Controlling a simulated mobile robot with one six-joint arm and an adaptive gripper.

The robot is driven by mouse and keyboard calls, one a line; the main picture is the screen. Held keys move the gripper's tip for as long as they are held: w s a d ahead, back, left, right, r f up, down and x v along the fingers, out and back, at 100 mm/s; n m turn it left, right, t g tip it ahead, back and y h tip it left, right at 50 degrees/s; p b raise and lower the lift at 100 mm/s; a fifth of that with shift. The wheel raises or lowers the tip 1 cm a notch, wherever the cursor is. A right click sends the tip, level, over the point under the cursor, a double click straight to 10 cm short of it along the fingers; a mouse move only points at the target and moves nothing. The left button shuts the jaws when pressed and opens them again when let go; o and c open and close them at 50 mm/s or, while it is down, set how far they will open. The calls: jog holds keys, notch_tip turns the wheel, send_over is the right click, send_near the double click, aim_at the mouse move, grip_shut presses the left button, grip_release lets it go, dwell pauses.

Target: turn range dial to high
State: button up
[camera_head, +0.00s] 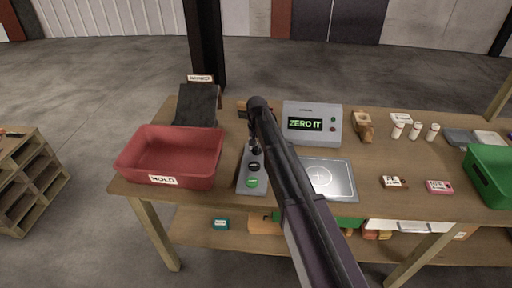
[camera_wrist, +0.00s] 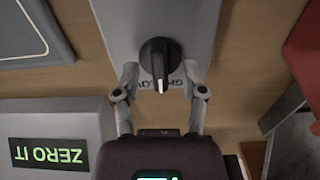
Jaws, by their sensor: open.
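The range dial (camera_wrist: 160,58) is a black knob with a white pointer line on a grey control panel (camera_wrist: 188,20). In the wrist view its pointer aims down the picture, and printed letters beside it are partly hidden. My gripper (camera_wrist: 159,75) is open, with one finger to each side of the dial and gaps showing between fingers and knob. I cannot tell how far the fingertips are above the panel. In the head view the panel (camera_head: 243,186) stands on the table, and my arm hides its far part and the dial there.
A red bin (camera_head: 168,178) marked HOLD is left of the panel. A display box (camera_head: 312,110) reading ZERO IT stands behind right, with a plate (camera_head: 340,186) in front. A green bin (camera_head: 490,170) is far right.

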grip_shut()
jog(key=shift+a, duration=0.1)
dwell(0.4)
jog(key=n, duration=0.9)
dwell(0.5)
